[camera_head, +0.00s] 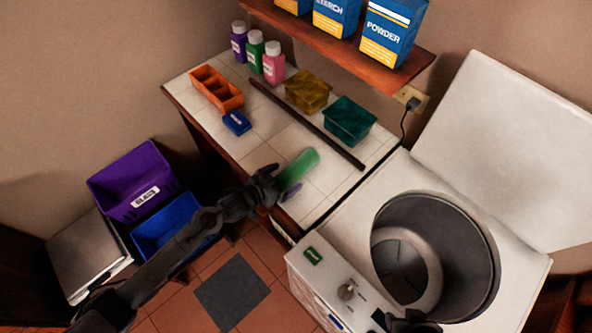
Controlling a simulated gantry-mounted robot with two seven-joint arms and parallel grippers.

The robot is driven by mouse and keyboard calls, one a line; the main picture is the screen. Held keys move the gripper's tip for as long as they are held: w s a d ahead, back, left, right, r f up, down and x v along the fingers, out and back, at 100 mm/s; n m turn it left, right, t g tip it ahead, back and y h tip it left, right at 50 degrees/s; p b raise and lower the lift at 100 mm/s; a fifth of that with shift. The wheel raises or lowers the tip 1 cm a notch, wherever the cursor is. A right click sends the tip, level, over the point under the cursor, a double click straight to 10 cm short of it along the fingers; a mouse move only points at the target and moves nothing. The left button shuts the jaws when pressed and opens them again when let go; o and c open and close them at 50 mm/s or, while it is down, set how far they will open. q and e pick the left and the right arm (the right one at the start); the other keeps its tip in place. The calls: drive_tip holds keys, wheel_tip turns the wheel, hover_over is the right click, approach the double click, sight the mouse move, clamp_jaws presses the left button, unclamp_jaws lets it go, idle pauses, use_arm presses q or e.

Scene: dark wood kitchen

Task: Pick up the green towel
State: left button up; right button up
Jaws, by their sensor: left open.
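The green towel (300,166) looks like a small roll and lies at the front edge of the white tiled counter (328,192), slanting up to the right. My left gripper (277,185) is at the towel's near left end and is open. Its fingers overlap that end in the view, and I cannot tell whether they touch it. My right gripper (412,323) shows only in part at the bottom edge, over the front of the washer; its fingers are not clear.
An open top-loading washer (340,240) stands right of the counter. A dark rod (310,125), an orange tray (216,90), a blue block (237,123), a teal basket (350,118) and bottles (273,66) are on the counter. Purple (130,175) and blue bins (165,225) stand lower left.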

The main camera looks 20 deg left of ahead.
use_arm(q)
drive_tip(key=shift+w+d+f, duration=0.3)
drive_tip(key=shift+w, duration=0.3)
drive_tip(key=c, duration=1.1)
drive_tip(key=shift+c, duration=0.2)
drive_tip(key=shift+r, duration=0.2)
